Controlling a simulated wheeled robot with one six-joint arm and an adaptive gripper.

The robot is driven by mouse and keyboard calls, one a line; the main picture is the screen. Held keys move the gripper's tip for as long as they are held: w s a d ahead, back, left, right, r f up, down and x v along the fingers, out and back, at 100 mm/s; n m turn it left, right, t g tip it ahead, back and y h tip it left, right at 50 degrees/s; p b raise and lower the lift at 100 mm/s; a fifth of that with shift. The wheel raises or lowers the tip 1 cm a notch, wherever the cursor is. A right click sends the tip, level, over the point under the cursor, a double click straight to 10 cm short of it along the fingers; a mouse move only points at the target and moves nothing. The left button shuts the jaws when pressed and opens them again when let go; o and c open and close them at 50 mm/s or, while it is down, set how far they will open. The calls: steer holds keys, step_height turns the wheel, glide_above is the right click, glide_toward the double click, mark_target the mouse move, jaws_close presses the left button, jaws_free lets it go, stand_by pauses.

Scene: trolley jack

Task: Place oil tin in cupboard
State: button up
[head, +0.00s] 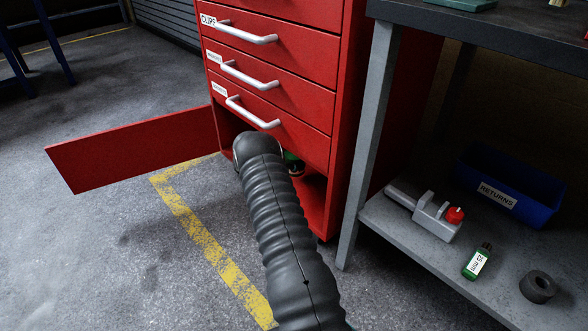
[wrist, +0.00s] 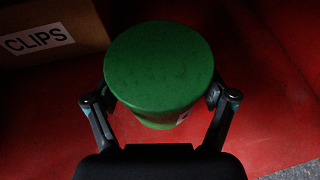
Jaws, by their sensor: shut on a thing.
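The oil tin (wrist: 158,75) is a green round tin seen from above in the wrist view. My gripper (wrist: 160,96) is shut on it, with one finger on each side. The tin is over the red floor (wrist: 45,120) of the cupboard; I cannot tell whether it touches that floor. In the head view the cupboard (head: 312,200) is the low opening of the red cabinet, its door (head: 135,150) swung open to the left. A bit of green (head: 291,157) shows inside, past my arm, which hides the gripper there.
A brown box labelled CLIPS (wrist: 45,35) stands at the left inside the cupboard. Closed drawers (head: 275,65) are above the opening. A grey bench shelf (head: 400,225) at the right holds a blue RETURNS bin (head: 510,195), a green 25 mm bottle (head: 476,262) and other items.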

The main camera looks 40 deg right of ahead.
steer(key=shift+f, duration=1.7)
steer(key=shift+f, duration=0.1)
steer(key=o, duration=1.3)
steer(key=shift+f, duration=0.1)
steer(key=shift+r, duration=0.25)
steer(key=v, duration=1.2)
steer(key=shift+p, duration=0.4)
